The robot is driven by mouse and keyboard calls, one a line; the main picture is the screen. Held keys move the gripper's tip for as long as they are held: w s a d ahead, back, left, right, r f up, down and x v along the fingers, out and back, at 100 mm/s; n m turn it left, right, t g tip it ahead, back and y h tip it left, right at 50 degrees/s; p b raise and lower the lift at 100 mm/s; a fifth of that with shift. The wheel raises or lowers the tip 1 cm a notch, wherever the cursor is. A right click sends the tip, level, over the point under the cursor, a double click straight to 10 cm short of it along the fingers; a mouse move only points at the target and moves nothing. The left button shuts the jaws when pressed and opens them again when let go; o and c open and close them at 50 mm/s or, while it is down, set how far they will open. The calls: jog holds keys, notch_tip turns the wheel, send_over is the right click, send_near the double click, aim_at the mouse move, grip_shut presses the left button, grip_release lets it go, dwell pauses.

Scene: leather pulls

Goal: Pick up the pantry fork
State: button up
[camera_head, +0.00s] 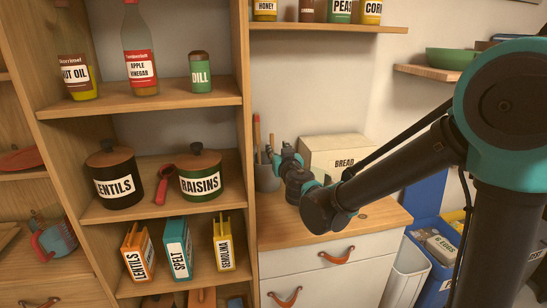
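I cannot make out a fork for certain. A grey utensil holder (266,179) stands on the counter beside the shelf unit, with a few upright utensils (257,134) in it. They are too small to tell whether one is the pantry fork. My gripper (278,156) is at the end of my arm, just right of these utensils and close to the holder's rim. It overlaps them in the picture, so I cannot tell whether it touches one. Its fingers are small and partly hidden, and their opening does not show clearly.
A bread box (336,151) stands behind my arm on the counter (375,218). The wooden shelf unit (248,120) rises close left of the holder, bearing pots, bottles and boxes. A wall shelf (325,27) with jars hangs above. A blue bin (432,262) stands right of the drawers.

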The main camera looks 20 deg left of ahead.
aim_at(272, 139)
jog(key=x, duration=0.9)
jog(key=shift+s+f, duration=0.1)
jog(key=shift+f, duration=0.05)
grip_shut()
